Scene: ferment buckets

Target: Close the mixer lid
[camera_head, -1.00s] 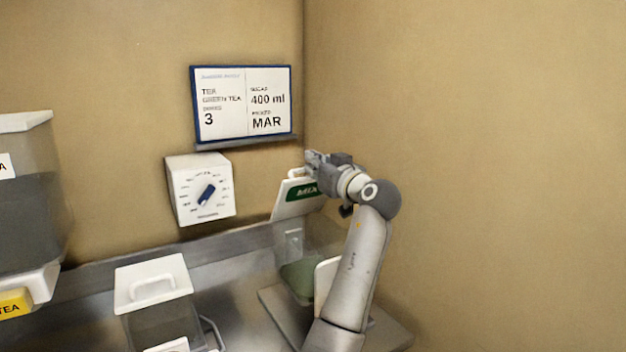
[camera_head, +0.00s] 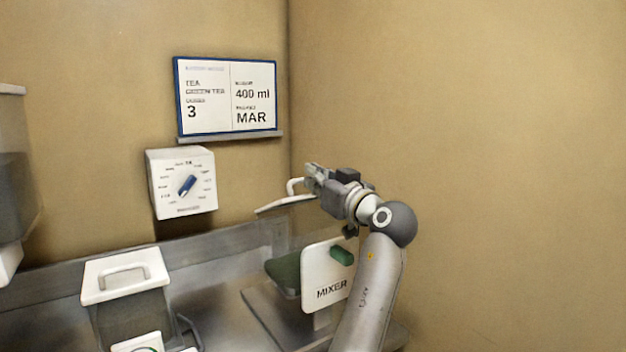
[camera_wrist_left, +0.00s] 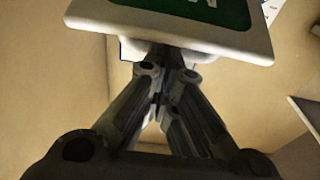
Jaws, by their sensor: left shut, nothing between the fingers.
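The mixer (camera_head: 326,283) stands on the counter at the right, with a white front panel lettered MIXER and a green knob. Its clear jar holds dark green contents (camera_head: 285,271). The white mixer lid (camera_head: 287,203) is raised above the jar and seen nearly edge-on, with its handle (camera_head: 292,186) at the back. My left gripper (camera_head: 310,174) is shut and empty at the lid's handle side; whether it touches the lid I cannot tell. In the left wrist view, the lid's white edge and green label (camera_wrist_left: 190,22) lie just past the fingers. My right gripper is out of view.
A dial box (camera_head: 182,183) and a framed recipe board (camera_head: 228,97) hang on the back wall. A dispenser (camera_head: 14,185) is cut off at the left edge. The right wall is bare.

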